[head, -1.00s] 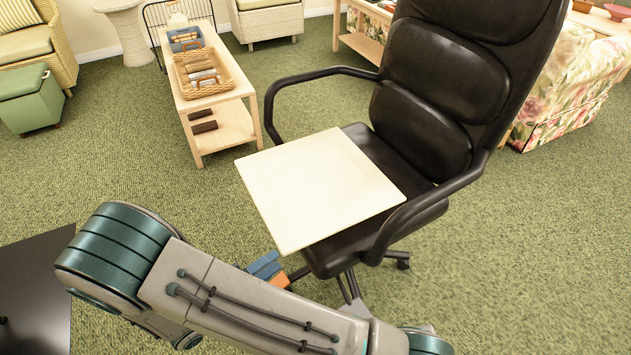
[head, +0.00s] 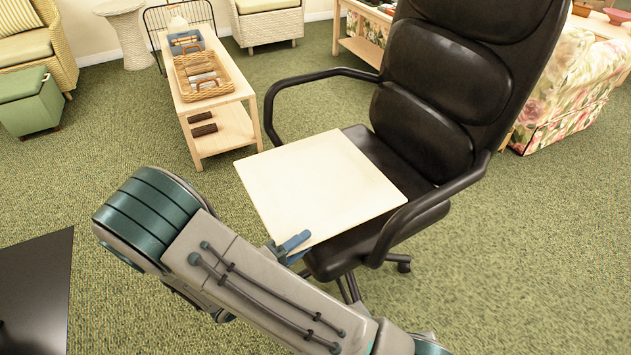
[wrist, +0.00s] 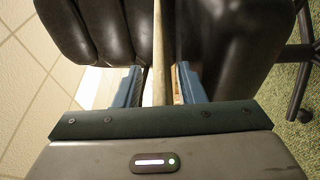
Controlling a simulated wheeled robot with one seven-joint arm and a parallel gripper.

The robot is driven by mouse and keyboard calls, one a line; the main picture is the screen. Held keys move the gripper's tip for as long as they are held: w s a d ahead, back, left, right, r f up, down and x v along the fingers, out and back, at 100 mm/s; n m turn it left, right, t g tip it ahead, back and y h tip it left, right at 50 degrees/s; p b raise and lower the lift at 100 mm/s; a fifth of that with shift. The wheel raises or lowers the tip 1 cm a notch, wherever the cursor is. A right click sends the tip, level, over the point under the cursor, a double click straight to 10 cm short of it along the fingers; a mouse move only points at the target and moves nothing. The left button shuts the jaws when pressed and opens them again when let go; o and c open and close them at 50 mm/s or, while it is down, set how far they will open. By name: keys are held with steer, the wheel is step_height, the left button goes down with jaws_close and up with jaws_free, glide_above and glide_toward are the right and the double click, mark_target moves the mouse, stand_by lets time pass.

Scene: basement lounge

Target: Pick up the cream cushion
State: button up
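The cream cushion (head: 320,185) is a flat, square slab lying on the black chair's seat (head: 375,150), its near left edge jutting past the seat. My gripper (head: 288,248) is at the cushion's near corner, with a blue finger showing over the cushion's top. In the wrist view the cushion (wrist: 160,60) is edge-on, a thin strip between the two blue fingers of my gripper (wrist: 162,88). Gaps show on both sides of the strip, so the fingers are open around the edge and not clamped. The lower finger is mostly hidden in the head view.
The chair's armrests (head: 425,205) flank the cushion, and its tall back (head: 450,90) rises behind. A wooden table (head: 228,125) with a wicker basket (head: 200,88) stands at back left. A dark panel (head: 35,290) is at lower left. Green carpet is open between.

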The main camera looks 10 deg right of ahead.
jaws_close()
